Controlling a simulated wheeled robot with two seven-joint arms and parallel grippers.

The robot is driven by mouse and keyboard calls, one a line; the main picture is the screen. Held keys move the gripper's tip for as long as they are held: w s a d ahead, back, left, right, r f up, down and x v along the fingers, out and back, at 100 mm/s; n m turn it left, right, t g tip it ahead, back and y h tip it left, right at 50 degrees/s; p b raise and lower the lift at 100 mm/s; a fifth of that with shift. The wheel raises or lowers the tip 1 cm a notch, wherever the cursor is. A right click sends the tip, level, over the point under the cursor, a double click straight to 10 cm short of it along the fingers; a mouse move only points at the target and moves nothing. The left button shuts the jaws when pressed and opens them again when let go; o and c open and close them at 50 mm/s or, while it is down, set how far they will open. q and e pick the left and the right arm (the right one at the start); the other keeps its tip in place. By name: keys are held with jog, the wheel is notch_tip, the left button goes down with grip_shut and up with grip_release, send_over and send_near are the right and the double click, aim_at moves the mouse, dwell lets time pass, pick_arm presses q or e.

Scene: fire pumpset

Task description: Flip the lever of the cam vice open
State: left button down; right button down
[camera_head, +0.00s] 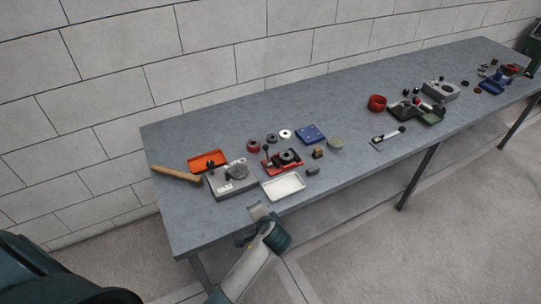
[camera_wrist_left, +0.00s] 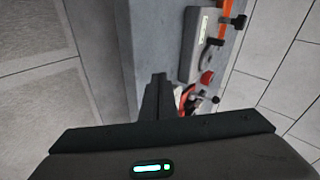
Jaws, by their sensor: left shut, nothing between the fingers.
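A red-based fixture with a dark round part and an upright black-knobbed lever (camera_head: 267,153) stands near the bench's front left; it looks like the cam vice (camera_head: 283,161). Its red body (camera_wrist_left: 187,97) and a black knob (camera_wrist_left: 215,100) show partly in the left wrist view, behind my fingers. My left gripper (camera_head: 258,209) is at the bench's front edge, in front of the white tray and apart from the vice. In the wrist view its dark fingers (camera_wrist_left: 158,92) are together and empty. The lever's exact angle is too small to tell. My right gripper is not in view.
A white tray (camera_head: 283,187) lies between my left gripper and the vice. A grey block fixture (camera_head: 232,183), a hammer (camera_head: 177,175) and an orange tray (camera_head: 207,161) are to the left. A blue plate (camera_head: 310,134) lies behind right.

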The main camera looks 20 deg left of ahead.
pick_arm(q)
jog(key=w+d+r+m+t+y, duration=0.2)
jog(key=w+r, duration=0.5)
jog(key=w, duration=0.5)
jog(key=shift+w+d+r+m+t, duration=0.2)
jog(key=shift+d+r+m+t, duration=0.15)
jog(key=shift+m, duration=0.35)
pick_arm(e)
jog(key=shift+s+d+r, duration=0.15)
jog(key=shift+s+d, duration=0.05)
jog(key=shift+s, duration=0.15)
pick_arm(q)
jog(key=shift+f, duration=0.1)
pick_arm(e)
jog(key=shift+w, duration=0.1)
